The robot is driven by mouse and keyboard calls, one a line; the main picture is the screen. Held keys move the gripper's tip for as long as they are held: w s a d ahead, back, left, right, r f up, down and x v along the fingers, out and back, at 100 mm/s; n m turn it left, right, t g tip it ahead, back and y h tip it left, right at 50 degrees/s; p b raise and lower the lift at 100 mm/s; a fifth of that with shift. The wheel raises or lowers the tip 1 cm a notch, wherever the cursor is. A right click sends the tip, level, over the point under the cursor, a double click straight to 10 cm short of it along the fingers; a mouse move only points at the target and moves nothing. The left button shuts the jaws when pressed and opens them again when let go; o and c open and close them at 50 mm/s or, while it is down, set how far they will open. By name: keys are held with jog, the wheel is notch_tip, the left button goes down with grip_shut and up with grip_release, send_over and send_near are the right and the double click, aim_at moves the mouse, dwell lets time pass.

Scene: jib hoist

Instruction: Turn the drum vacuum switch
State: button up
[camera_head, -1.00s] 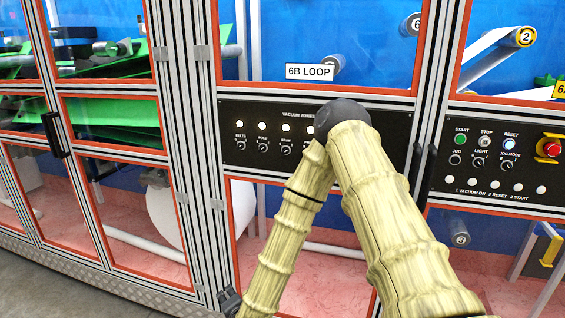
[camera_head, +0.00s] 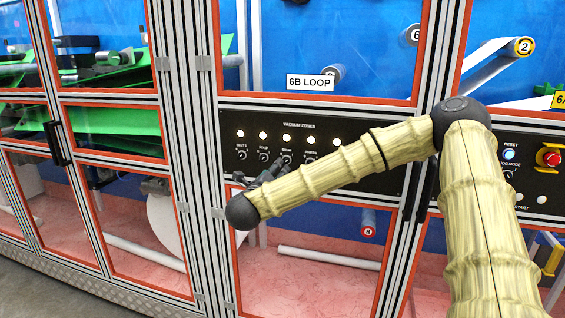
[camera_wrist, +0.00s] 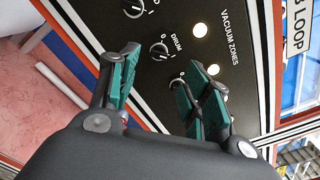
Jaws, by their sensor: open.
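The drum vacuum switch is a small black knob (camera_wrist: 160,48) on the black panel, with the label DRUM beside it and a lit white lamp (camera_wrist: 200,30) in line with it. In the head view this switch (camera_head: 287,159) is the third from the left under VACUUM ZONES, close to my fingertips. My gripper (camera_wrist: 157,65) is open and empty. Its dark green fingers point at the panel, with the drum switch showing in line with the gap between them. In the head view my gripper (camera_head: 276,168) is partly hidden by my wrist. I cannot tell whether the fingers touch the panel.
A neighbouring knob (camera_wrist: 134,6) is at the wrist view's top. Another knob (camera_wrist: 178,77) is partly hidden by the right finger. Aluminium posts (camera_head: 205,150) and red-framed clear doors (camera_head: 310,275) surround the panel. A red stop button (camera_head: 551,158) is at far right.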

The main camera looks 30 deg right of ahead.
aim_at(286, 161)
jog(key=p+x, duration=0.3)
jog(key=x, duration=0.6)
jog(key=c, duration=1)
